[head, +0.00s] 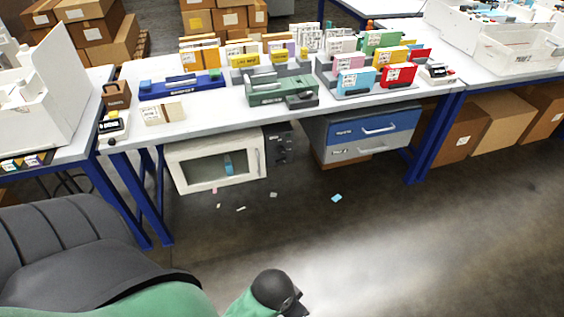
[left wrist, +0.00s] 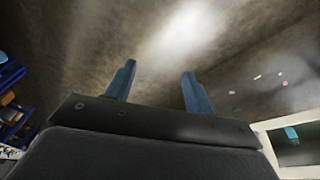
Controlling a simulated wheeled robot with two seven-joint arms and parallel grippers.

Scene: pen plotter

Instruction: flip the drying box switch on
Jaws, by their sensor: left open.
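The drying box appears to be the white cabinet with a dark glass window (head: 174,169) under the middle table. A small blue item shows behind its glass. A corner of the white box (left wrist: 264,127) also shows at the lower right of the left wrist view. I cannot make out a switch on it. My left gripper (left wrist: 157,84) has its two blue fingers apart, with only floor between them, and it is clear of the box. In the head view its fingers cannot be made out. My right gripper is not in view.
A dark unit (head: 281,144) stands right of the white box, then a blue and grey drawer cabinet (head: 345,134). The white table (head: 215,121) above holds holders and cards. Blue table legs (head: 147,200) stand left of the box. Small scraps lie on the otherwise open floor (head: 400,240).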

